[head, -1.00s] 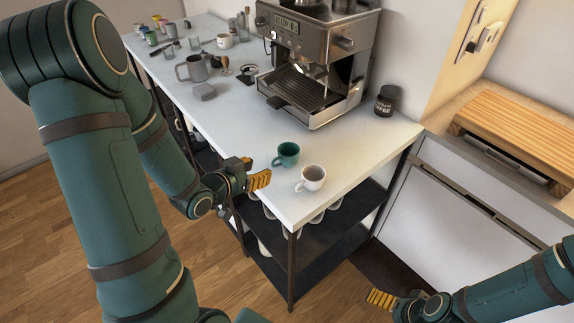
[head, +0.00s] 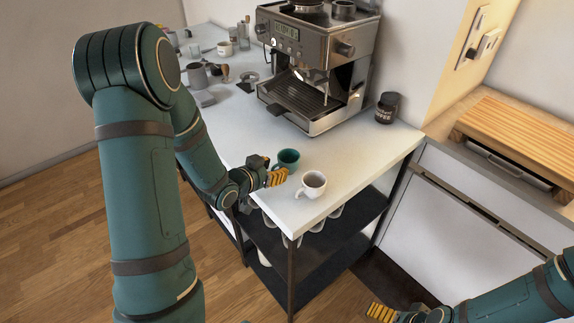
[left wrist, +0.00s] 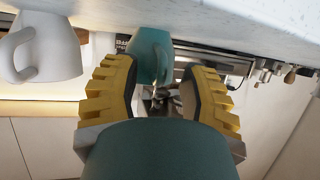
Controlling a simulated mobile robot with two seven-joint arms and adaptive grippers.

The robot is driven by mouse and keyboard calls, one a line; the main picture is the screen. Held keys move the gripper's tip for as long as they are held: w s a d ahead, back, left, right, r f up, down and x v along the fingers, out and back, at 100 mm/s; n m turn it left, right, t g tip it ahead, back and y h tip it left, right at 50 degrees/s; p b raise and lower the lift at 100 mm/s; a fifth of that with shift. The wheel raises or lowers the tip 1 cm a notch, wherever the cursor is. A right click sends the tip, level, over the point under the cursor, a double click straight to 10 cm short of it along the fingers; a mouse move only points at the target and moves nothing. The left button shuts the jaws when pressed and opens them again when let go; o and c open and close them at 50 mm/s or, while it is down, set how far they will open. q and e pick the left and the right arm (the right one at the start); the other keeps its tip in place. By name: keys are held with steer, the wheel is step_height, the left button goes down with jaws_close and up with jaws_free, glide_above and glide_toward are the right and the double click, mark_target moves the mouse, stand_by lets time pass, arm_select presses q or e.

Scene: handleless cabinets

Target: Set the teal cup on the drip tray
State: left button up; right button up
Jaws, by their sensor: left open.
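The teal cup (head: 289,157) stands upright on the white counter near its front corner. My left gripper (head: 276,177) is open beside the cup, on its near left side. In the left wrist view, which looks upside down, the teal cup (left wrist: 152,52) shows ahead between the two yellow fingers (left wrist: 158,92); I cannot tell whether they touch it. The drip tray (head: 302,97) is the dark slatted tray at the foot of the espresso machine, and it is bare. My right gripper (head: 381,312) is low at the bottom edge, away from the counter; its opening is unclear.
A white cup (head: 312,184) stands close to the right of the teal cup, and it also shows in the left wrist view (left wrist: 45,48). The espresso machine (head: 318,62) stands behind. A dark jar (head: 387,107) is at right. Counter between cups and machine is clear.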

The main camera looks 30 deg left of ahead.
arm_select(q)
jaws_close()
stand_by(0.3)
